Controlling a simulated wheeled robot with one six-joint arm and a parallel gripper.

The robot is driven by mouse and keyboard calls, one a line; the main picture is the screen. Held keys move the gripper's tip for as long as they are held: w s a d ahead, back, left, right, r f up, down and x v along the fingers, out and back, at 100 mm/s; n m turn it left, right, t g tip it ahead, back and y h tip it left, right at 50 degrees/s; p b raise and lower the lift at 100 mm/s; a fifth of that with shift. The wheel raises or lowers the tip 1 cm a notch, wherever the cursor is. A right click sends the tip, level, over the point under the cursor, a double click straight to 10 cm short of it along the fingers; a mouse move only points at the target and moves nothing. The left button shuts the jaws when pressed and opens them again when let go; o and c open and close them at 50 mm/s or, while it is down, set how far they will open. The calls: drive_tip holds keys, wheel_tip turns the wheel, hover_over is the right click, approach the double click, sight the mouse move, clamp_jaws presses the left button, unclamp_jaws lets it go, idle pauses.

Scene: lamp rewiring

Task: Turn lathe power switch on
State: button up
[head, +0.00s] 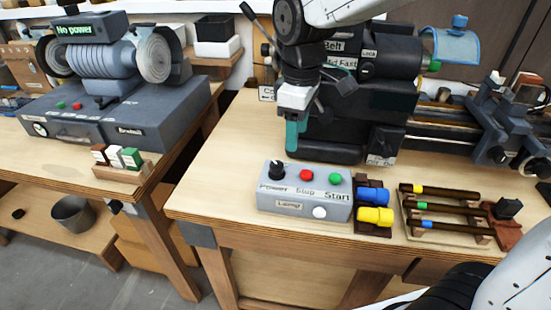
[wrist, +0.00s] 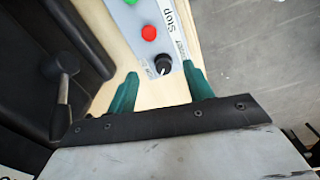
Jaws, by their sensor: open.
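The grey control box (head: 305,190) stands at the front of the lathe bench. It has a black Power knob (head: 277,168), a red Stop button (head: 306,174), a green Start button (head: 335,178) and a white Lamp button (head: 320,212). The lathe (head: 375,75) stands behind it. My gripper (head: 294,143) has teal fingers and hangs above and behind the box's left end. In the wrist view my gripper (wrist: 159,85) is open and empty, with the black knob (wrist: 162,67) just beyond and between its fingertips, apart from them. The red button (wrist: 149,33) lies farther off.
Blue and yellow rolls (head: 374,205) sit in a holder right of the box. A rack of rods (head: 450,210) is farther right. A grinder (head: 110,70) marked "No power" stands on the left bench. The bench top left of the box is clear.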

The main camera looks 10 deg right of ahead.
sight(277, 164)
drive_tip(key=w+a+f+n, duration=0.2)
drive_tip(key=a, duration=0.1)
drive_tip(key=shift+w+a+f, duration=0.2)
drive_tip(key=shift+w+a, duration=0.05)
drive_tip(key=shift+w, duration=0.1)
wheel_tip(277, 164, down, 8)
drive_tip(key=shift+r, duration=0.25)
drive_tip(key=c, duration=1)
